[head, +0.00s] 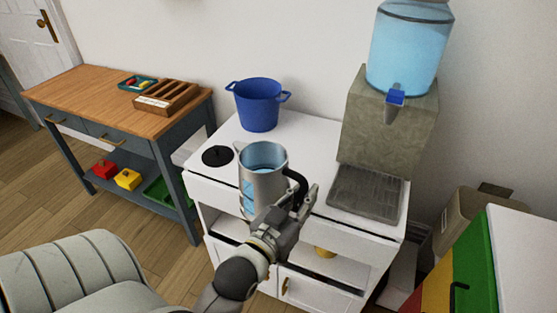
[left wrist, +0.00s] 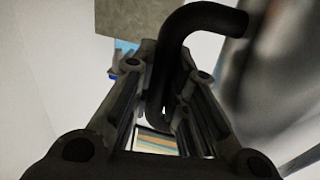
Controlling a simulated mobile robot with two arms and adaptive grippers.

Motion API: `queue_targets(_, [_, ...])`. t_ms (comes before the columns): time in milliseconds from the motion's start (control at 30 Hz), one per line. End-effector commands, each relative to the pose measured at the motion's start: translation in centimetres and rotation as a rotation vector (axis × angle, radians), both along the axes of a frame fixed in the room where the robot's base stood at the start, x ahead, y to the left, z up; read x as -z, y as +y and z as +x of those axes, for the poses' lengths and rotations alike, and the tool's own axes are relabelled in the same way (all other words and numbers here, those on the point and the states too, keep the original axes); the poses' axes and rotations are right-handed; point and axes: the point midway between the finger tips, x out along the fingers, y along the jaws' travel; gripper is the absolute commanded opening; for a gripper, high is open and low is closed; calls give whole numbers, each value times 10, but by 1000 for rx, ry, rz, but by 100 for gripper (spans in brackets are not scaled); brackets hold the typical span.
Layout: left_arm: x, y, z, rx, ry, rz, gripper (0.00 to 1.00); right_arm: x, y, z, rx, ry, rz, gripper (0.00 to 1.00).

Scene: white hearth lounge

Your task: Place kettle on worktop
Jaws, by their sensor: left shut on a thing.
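The kettle (head: 264,190) is a silver metal jug with a black handle and what looks like blue water inside. My left gripper (head: 304,197) is shut on the handle (left wrist: 172,60), which passes between the fingers in the left wrist view. The kettle's body (left wrist: 285,75) is blurred at the right there. In the head view the kettle is upright, in front of and overlapping the white worktop (head: 305,143). I cannot tell how far its base is from the unit. My right gripper is not in view.
A blue pot (head: 259,108) stands at the back of the worktop, and a black round plate (head: 217,156) lies at its left. A water dispenser (head: 390,120) with a grey drip tray (head: 366,193) fills the right. A wooden-topped table (head: 95,98) stands at left.

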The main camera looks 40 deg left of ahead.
Motion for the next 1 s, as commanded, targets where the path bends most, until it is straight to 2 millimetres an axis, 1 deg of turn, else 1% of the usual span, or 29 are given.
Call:
queue_targets(33, [-10,8,11,-12,-22,11,0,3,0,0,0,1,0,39])
queue_targets(167, [-21,29,32,-44,-22,11,0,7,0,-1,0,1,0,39])
queue_targets(300, [-36,52,53,-83,-21,12,0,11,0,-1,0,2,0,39])
queue_targets(500, [-59,83,75,-138,-19,12,0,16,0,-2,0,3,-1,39])
queue_targets(600, [-68,95,82,-159,-16,12,0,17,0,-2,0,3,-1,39])
queue_targets(800, [-78,108,89,-182,-12,13,0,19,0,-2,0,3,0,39])
queue_targets(867, [-78,109,92,-185,-11,13,0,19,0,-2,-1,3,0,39])
queue_targets(1000, [-72,110,106,-186,-10,11,0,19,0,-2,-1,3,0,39])
